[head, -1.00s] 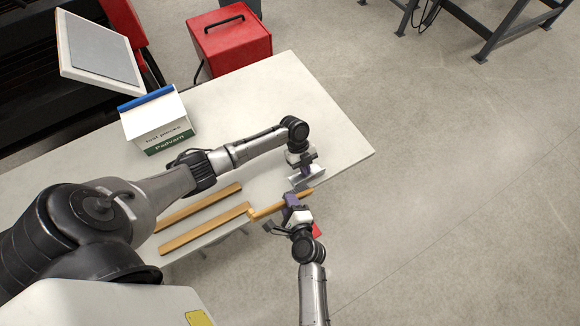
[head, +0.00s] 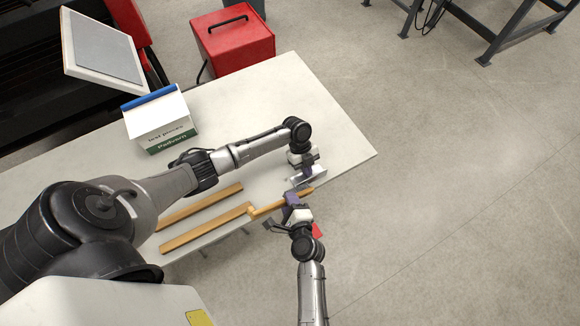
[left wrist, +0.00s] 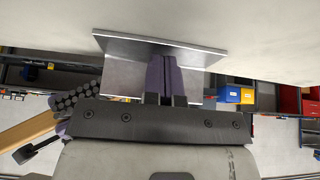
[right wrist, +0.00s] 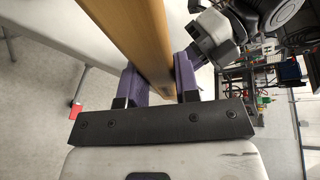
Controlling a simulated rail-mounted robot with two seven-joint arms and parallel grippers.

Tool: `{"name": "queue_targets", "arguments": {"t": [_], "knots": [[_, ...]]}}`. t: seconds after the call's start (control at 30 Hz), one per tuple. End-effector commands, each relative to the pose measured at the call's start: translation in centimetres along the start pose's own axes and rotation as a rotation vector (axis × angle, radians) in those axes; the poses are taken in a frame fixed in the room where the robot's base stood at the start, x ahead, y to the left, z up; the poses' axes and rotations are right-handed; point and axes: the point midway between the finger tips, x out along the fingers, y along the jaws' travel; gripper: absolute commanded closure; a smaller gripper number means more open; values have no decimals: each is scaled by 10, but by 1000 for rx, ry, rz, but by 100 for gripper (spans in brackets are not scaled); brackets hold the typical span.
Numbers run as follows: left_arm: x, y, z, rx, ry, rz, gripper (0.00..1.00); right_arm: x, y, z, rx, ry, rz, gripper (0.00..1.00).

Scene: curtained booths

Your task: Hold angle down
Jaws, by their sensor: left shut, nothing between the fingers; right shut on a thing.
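The angle (head: 312,178) is a bright metal L-shaped piece at the table's right front edge; it shows in the left wrist view (left wrist: 200,54). My left gripper (head: 305,166) is above it, its purple fingers (left wrist: 162,72) shut together and empty, their tips against or very close to the angle; contact cannot be told for sure. My right gripper (head: 292,200) is lower, just off the front edge, and shut on a wooden bar (head: 266,208). That bar runs between the purple fingers in the right wrist view (right wrist: 140,40).
Two wooden strips (head: 205,228) lie along the front of the white table (head: 290,100). A white and green box (head: 160,125) stands further back. A red case (head: 233,45) is behind the table. The table's back right part is clear.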

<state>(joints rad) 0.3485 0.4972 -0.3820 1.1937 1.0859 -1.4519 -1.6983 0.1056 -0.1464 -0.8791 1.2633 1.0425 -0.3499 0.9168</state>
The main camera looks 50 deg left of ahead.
Motion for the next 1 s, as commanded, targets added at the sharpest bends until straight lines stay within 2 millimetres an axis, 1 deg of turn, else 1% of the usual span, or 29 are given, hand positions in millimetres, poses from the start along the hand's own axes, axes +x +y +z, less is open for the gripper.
{"name": "queue_targets", "arguments": {"t": [0.17,0.8,1.0], "knots": [[1,1,0,-1,0,2,100,1,-4,-6,-3,-1,-1,89],[2,1,0,-1,1,3,100,9,-24,-40,-2,-1,-1,89],[2,1,0,-1,1,3,100,11,-28,-45,-2,-2,-2,89]]}}
